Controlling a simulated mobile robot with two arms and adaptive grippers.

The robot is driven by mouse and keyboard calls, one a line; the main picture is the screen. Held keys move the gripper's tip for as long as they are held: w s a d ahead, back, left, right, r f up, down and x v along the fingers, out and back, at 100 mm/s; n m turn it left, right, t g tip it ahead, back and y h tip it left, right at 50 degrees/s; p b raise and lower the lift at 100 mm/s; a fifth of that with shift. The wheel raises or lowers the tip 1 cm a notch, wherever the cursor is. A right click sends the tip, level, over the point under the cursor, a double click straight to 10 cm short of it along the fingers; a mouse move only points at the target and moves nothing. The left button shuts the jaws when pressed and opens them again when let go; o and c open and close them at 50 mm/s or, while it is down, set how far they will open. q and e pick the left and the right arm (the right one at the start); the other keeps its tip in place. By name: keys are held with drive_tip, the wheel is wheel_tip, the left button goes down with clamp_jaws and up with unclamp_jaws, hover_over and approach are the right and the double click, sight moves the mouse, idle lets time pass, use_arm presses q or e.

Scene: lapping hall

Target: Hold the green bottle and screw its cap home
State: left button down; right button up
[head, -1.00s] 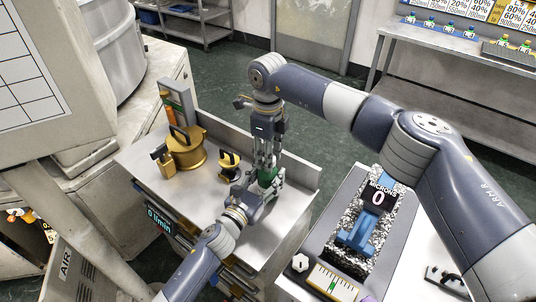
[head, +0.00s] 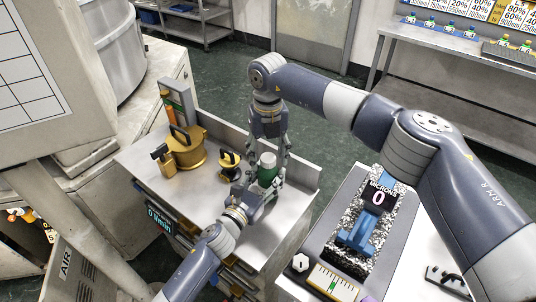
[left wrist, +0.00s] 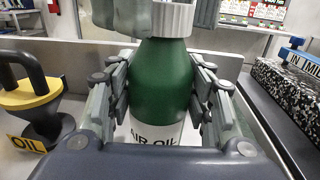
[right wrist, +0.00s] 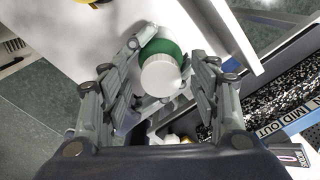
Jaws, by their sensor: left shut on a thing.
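The green bottle (head: 266,176) stands upright on the metal bench top. Its white ribbed cap (right wrist: 160,76) sits on its neck, and the cap also shows in the left wrist view (left wrist: 173,18). I cannot tell how tightly the cap is seated. My left gripper (head: 256,192) is shut on the bottle's body, one finger on each side, above the "AIR OIL" label (left wrist: 155,133). My right gripper (head: 268,156) points down from above, with its fingers spread on either side of the cap. In the right wrist view (right wrist: 168,70) there is a gap beside the cap.
A yellow pot (head: 187,150) and a small black-and-yellow oil item (head: 229,163) stand left of the bottle on the bench (head: 205,205). A raised metal edge runs behind. To the right is a speckled block with a blue "MICRONS 0" gauge (head: 378,196).

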wheel_tip(320, 180, up, 12)
idle(0.6)
use_arm(q)
drive_tip(key=c, duration=0.7)
unclamp_jaws()
drive_tip(key=v, duration=1.2)
